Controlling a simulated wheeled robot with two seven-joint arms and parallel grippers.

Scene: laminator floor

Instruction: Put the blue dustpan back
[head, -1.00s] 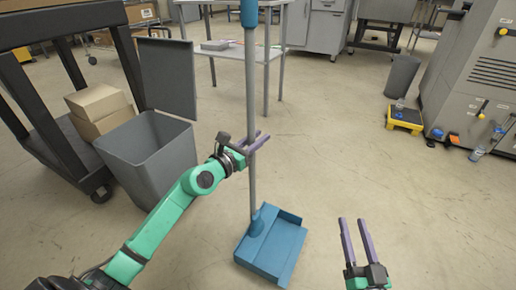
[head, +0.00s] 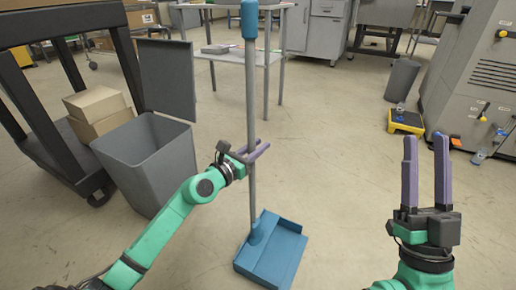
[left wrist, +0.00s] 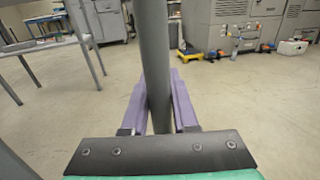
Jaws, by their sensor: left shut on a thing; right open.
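The blue dustpan (head: 275,252) has a long grey upright handle (head: 251,100) with a blue grip at the top. Its pan is low, near the floor, in the lower middle of the head view; I cannot tell whether it touches the floor. My left gripper (head: 260,150) is shut on the handle, partway up. In the left wrist view the handle (left wrist: 154,60) stands between the two purple fingers (left wrist: 160,100). My right gripper (head: 426,170) is open and empty, to the right of the dustpan, fingers pointing away from me.
A grey bin (head: 150,160) with its lid up stands left of the dustpan. A black-framed cart (head: 75,160) with cardboard boxes (head: 97,112) is further left. A table (head: 230,58) is behind. The middle floor is clear.

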